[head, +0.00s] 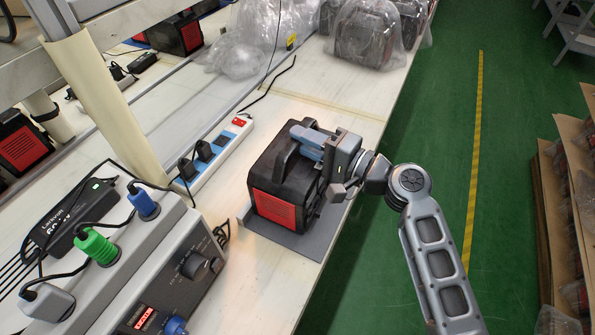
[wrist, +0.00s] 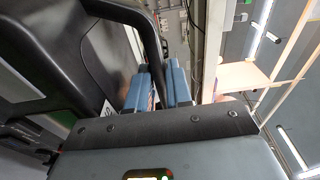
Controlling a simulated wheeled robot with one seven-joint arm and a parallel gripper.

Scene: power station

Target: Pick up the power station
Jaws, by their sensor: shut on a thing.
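The power station (head: 284,183) is a black box with a red grille on its front and a black handle on top. It stands upright on a dark grey mat (head: 306,240) on the workbench. My gripper (head: 311,140) reaches in from the right at handle height, its blue fingers shut on the handle. In the wrist view, the black handle (wrist: 150,40) runs down to the blue fingers of my gripper (wrist: 158,88), and the black body of the power station (wrist: 50,50) fills the left. The exact contact between fingers and handle is partly hidden.
A white power strip (head: 214,155) lies left of the power station. A grey test unit (head: 180,275) with plugs stands at the lower left. Plastic-wrapped units (head: 368,38) sit farther back on the bench (head: 335,125). The green floor is clear to the right, with cartons (head: 570,180) beyond.

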